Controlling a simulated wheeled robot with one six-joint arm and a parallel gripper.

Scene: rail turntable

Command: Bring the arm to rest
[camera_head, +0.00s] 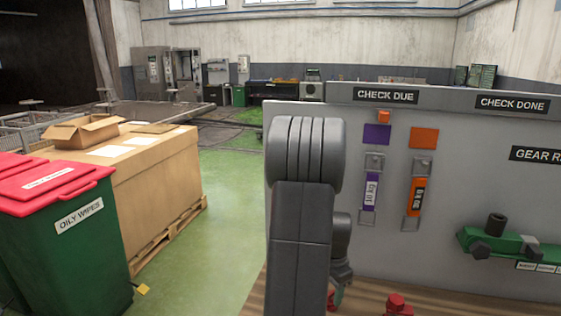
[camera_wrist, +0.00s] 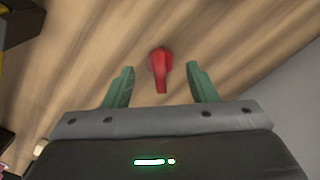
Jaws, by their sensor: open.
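My gripper (camera_wrist: 160,82) shows in the wrist view with its two green fingers spread apart and nothing between them in their grip. A red object with a rounded head and a narrow handle (camera_wrist: 160,66) lies beyond the fingertips, over the wooden bench top (camera_wrist: 85,50), and appears in the gap between them. In the head view my grey arm stands upright in the middle and hides part of the board and bench. The gripper itself is mostly hidden behind it.
A grey board (camera_head: 320,130) with CHECK DUE and CHECK DONE labels holds a purple-banded item (camera_head: 370,192), an orange item (camera_head: 416,195) and a green tool (camera_head: 500,241). A red knob (camera_head: 397,304) stands on the bench. An oily-wipes bin (camera_head: 70,245) and a large carton (camera_head: 165,185) stand left.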

